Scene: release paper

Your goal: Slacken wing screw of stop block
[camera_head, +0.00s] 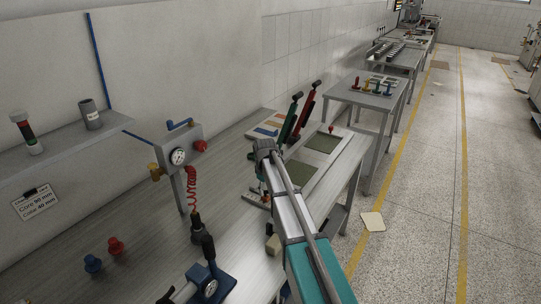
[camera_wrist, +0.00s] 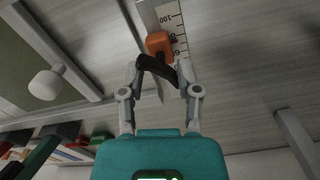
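In the wrist view the orange stop block (camera_wrist: 158,42) sits on a pale scale strip (camera_wrist: 170,18) with black numbers. A dark curved wing screw (camera_wrist: 158,70) sits at the near side of the block, tilted in the picture. My gripper (camera_wrist: 162,72) has one finger on each side of the wing screw. Its ends reach close to both fingers. I cannot tell whether the fingers press on it. In the head view my arm hides most of the gripper, and I cannot make out the stop block there.
A white knob (camera_wrist: 46,83) stands left of the gripper in the wrist view. In the head view, a gauge post (camera_head: 178,157) with a red coiled hose and a blue gauge device (camera_head: 210,287) stand left of my arm. Green and red lever tools (camera_head: 303,112) stand behind it.

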